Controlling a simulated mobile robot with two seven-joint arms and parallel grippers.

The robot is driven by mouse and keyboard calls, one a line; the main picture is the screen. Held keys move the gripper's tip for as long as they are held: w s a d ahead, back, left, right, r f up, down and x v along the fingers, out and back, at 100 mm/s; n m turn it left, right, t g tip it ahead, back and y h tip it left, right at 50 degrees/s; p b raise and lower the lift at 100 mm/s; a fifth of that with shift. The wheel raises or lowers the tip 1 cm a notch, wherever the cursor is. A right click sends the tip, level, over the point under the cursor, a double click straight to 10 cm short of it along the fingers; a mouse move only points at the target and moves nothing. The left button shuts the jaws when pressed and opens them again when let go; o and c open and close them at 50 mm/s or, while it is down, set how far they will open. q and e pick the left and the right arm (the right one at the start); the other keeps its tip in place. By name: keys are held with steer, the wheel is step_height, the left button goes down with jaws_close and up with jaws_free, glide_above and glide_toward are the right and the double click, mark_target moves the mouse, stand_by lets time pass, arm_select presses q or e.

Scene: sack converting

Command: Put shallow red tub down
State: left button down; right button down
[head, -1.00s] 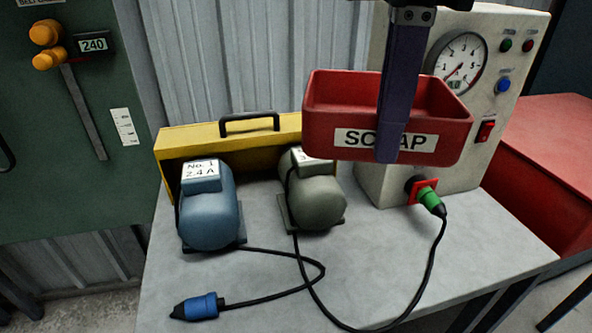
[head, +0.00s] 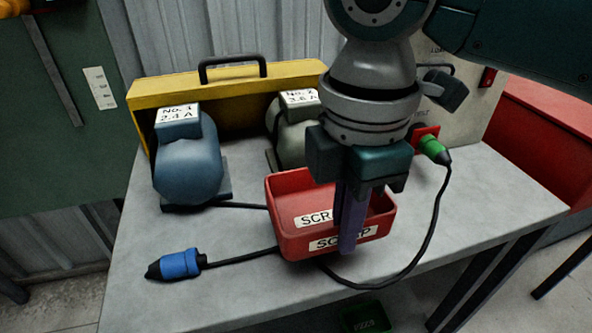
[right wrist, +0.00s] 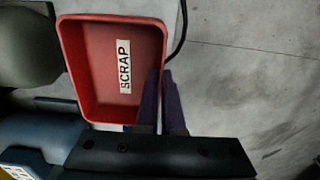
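The shallow red tub (head: 287,242) with SCRAP labels is upright over the front middle of the grey table, close to its front edge. My right gripper (head: 348,238) comes down from above with its purple fingers on the tub's near wall. In the right wrist view the tub (right wrist: 98,60) looks empty, and the fingers (right wrist: 162,108) straddle one side wall, shut on it. I cannot tell whether the tub's base touches the table or the black cable beneath it. My left gripper is not in view.
On the table (head: 480,205), a blue motor (head: 188,170) and a grey-green motor (head: 291,143) stand before a yellow case (head: 220,87). A blue plug (head: 178,264) lies front left. A black cable runs to the green plug (head: 434,149). The right table top is clear.

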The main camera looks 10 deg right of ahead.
mark_target(337, 273)
steer(key=shift+f+b, duration=0.6)
steer(key=shift+f, duration=1.75)
steer(key=shift+f, duration=0.2)
steer(key=c, duration=1)
jaws_free()
steer(key=shift+c, duration=0.2)
